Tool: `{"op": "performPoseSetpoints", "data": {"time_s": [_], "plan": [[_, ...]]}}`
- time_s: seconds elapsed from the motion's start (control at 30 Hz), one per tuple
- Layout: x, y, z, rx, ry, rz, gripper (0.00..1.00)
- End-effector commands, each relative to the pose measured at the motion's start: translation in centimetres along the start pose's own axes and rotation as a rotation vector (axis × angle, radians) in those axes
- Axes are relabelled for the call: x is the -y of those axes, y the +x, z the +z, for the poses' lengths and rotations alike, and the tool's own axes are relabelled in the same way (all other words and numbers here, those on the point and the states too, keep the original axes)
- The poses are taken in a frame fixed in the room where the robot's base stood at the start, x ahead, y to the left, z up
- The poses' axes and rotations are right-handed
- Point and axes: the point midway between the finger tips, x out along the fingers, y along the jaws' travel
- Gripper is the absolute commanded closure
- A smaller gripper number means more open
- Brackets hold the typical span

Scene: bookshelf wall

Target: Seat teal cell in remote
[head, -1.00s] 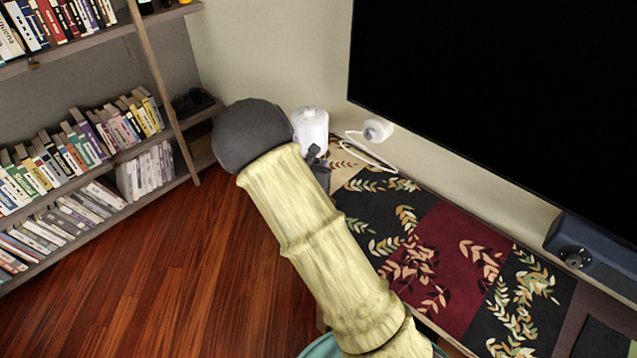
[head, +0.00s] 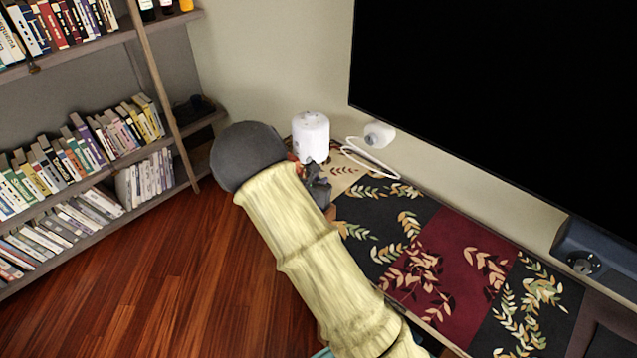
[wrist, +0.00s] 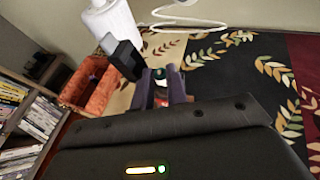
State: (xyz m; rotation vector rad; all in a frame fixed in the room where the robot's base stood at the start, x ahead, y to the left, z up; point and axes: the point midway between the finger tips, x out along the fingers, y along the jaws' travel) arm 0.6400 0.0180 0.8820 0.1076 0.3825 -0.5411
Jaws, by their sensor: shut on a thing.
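In the wrist view my gripper (wrist: 161,88) is shut on a small cell (wrist: 160,73). Only a pale, teal-tinged end of the cell shows between the two dark fingers. The gripper is over the patterned cabinet-top runner, near its left end. In the head view my gripper (head: 318,186) is small and partly hidden behind my pale arm. I cannot pick out the remote with certainty in either view. A dark blocky shape (wrist: 122,56) stands just left of the fingers in the wrist view; I cannot tell what it is.
An orange basket (wrist: 90,82) is left of the gripper in the wrist view. A white cylinder (head: 311,137) and a white corded device (head: 379,134) stand by the wall. A large black screen (head: 500,90) hangs above the runner (head: 455,262). Bookshelves (head: 60,190) are at left.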

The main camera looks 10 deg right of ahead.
Motion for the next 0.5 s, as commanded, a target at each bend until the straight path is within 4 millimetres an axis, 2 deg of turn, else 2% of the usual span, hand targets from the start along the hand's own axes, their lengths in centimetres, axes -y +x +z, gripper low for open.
{"op": "performPoseSetpoints", "data": {"time_s": [0.07, 0.1, 0.13, 0.5], "plan": [[0.02, 0.14, -0.3, 0.0, 0.0, 0.0, 1.0], [0.07, 0.16, -0.29, 0.0, 0.001, -0.001, 0.83], [0.1, 0.14, -0.21, 0.0, 0.001, -0.002, 0.78], [0.03, 0.01, -0.01, 0.0, 0.0, -0.001, 0.76]]}}
